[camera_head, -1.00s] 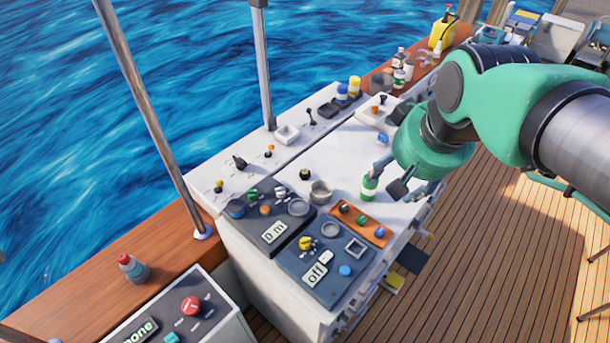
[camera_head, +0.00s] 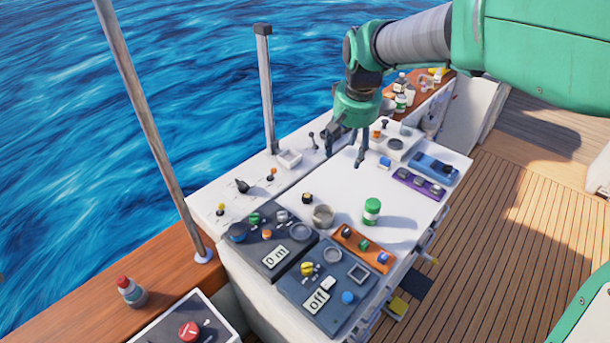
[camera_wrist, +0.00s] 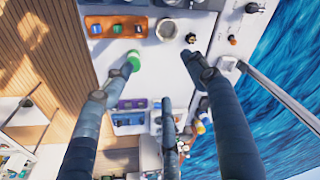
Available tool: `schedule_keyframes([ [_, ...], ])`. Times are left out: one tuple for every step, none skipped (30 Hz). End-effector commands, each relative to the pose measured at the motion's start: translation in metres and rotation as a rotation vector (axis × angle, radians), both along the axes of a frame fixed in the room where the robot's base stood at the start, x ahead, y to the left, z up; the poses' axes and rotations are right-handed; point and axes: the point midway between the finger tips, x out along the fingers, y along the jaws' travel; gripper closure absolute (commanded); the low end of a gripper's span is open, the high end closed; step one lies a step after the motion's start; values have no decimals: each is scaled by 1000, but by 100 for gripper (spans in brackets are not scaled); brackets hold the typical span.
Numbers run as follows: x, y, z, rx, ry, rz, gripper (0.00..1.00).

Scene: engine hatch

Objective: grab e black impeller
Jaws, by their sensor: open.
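A small dark, roughly round piece (camera_head: 307,198) stands on the white counter (camera_head: 335,183), left of the grey cup; it also shows in the wrist view (camera_wrist: 190,38). It may be the black impeller, but it is too small to tell. My gripper (camera_head: 345,152) is open and empty above the far part of the counter, beyond and to the right of this piece. In the wrist view my gripper's dark fingers (camera_wrist: 160,62) are spread wide, with bare counter between them.
A grey cup (camera_head: 323,216) and a green-and-white jar (camera_head: 371,212) stand on the counter. An orange panel (camera_head: 362,244) and dark control panels (camera_head: 328,285) lie nearer. A purple panel (camera_head: 419,185) is at the right. A metal post (camera_head: 266,90) rises behind, by the water.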

Motion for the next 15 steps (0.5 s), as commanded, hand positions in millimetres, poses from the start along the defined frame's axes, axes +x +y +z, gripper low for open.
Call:
schedule_keyframes([
  [12,4,-9,0,13,1,42],
  [19,7,-13,-1,19,2,42],
  [28,10,-20,-2,27,3,42],
  [35,13,-24,-2,32,3,42],
  [41,15,-29,-3,40,5,42],
  [50,19,-36,-3,47,6,42],
  [56,22,-41,-4,54,6,42],
  [62,24,-46,-4,59,6,42],
  [70,28,-54,-5,68,7,42],
  [77,30,-60,-5,74,6,42],
  [82,33,-66,-6,80,6,42],
  [91,36,-74,-7,89,7,42],
  [96,39,-81,-8,95,7,42],
  [102,42,-87,-8,101,7,42],
  [109,46,-96,-9,110,8,42],
])
